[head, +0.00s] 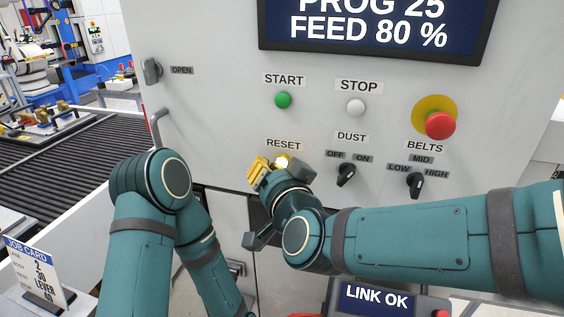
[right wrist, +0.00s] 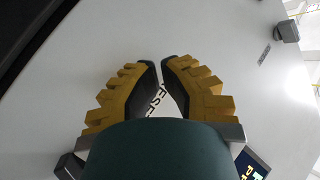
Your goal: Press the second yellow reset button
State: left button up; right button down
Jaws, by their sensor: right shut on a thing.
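The yellow reset button (head: 282,160) sits on the white panel under the RESET label (head: 282,144). It is partly covered by my right gripper (head: 266,168), whose yellow ridged fingers are at the panel beside it. In the right wrist view, the fingers of my right gripper (right wrist: 161,63) nearly meet at their tips, with part of the RESET label between them. The button is hidden there, and the exact contact is not visible. My left arm comes in at the lower left; its gripper is out of view. Only one reset button shows.
Around it are the green START button (head: 283,100), the white STOP button (head: 356,106), the DUST knob (head: 346,175), the BELTS knob (head: 415,185) and a red mushroom button (head: 440,125). A screen (head: 375,32) is above. A roller conveyor (head: 70,150) is at the left.

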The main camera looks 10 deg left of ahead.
jog(key=shift+w, duration=0.2)
dwell(0.5)
jog(key=shift+w, duration=0.25)
jog(key=shift+w+b, duration=0.45)
dwell(0.7)
jog(key=shift+s, duration=0.1)
dwell(0.3)
jog(key=shift+s, duration=0.8)
jog(key=shift+s+a, duration=0.1)
jog(key=shift+s, duration=2.4)
